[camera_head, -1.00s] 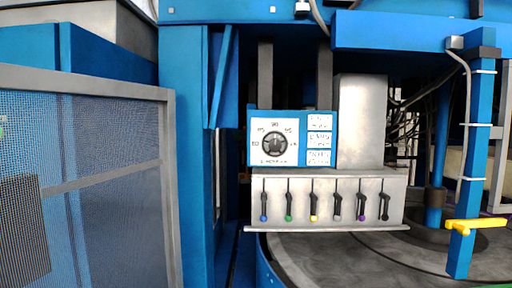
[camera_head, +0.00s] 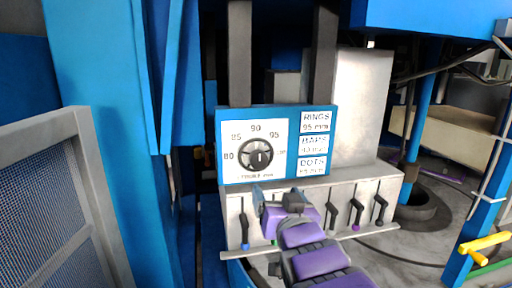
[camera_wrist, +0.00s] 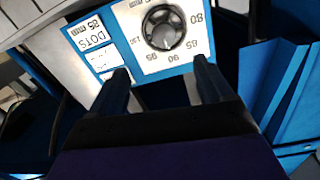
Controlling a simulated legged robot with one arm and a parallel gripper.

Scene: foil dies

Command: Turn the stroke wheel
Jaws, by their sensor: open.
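The stroke wheel (camera_head: 257,154) is a dark round knob on a white dial plate (camera_head: 279,132) marked 80, 85, 90 and 95, with a further mark at right that I cannot read. It also shows upside down at the top of the wrist view (camera_wrist: 163,28). A pale mark shows on its face; its exact reading is unclear. My gripper (camera_head: 277,196) is just below the dial panel. In the wrist view, its two blue fingers (camera_wrist: 162,82) are spread and empty, apart from the wheel.
Labels beside the dial read RINGS 95 mm and DOTS 85 mm (camera_head: 312,166); the middle label is blurred. A row of levers (camera_head: 356,212) lies below, partly hidden by my arm. A mesh guard (camera_head: 48,215) stands left, a yellow handle (camera_head: 485,243) right.

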